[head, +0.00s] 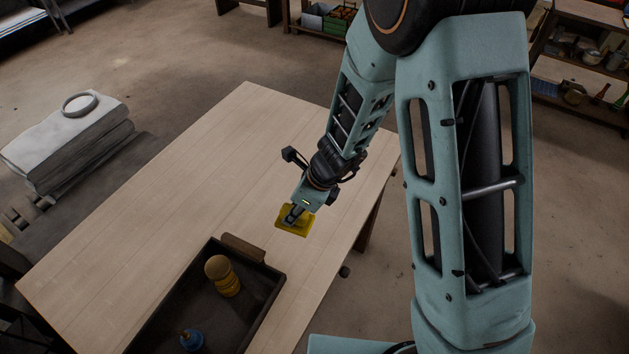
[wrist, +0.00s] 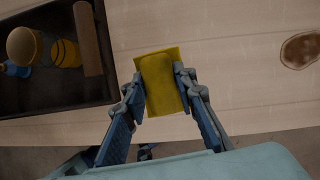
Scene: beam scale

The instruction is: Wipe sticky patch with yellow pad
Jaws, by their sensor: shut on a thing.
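A yellow pad (head: 294,223) is held between the two fingers of my gripper (head: 297,213), over the right part of the wooden table near its edge. In the wrist view the pad (wrist: 160,82) lies flat between the fingertips (wrist: 160,88). I cannot tell whether it touches the table. A dark brown oval patch (wrist: 300,50) is on the tabletop at the right of the wrist view, apart from the pad. In the head view the patch does not show; my arm covers part of the table.
A dark tray (head: 262,300) on the table (head: 150,190) holds a yellow item with a round tan top (head: 222,275) and a blue item (head: 192,340). The table's left and far parts are clear.

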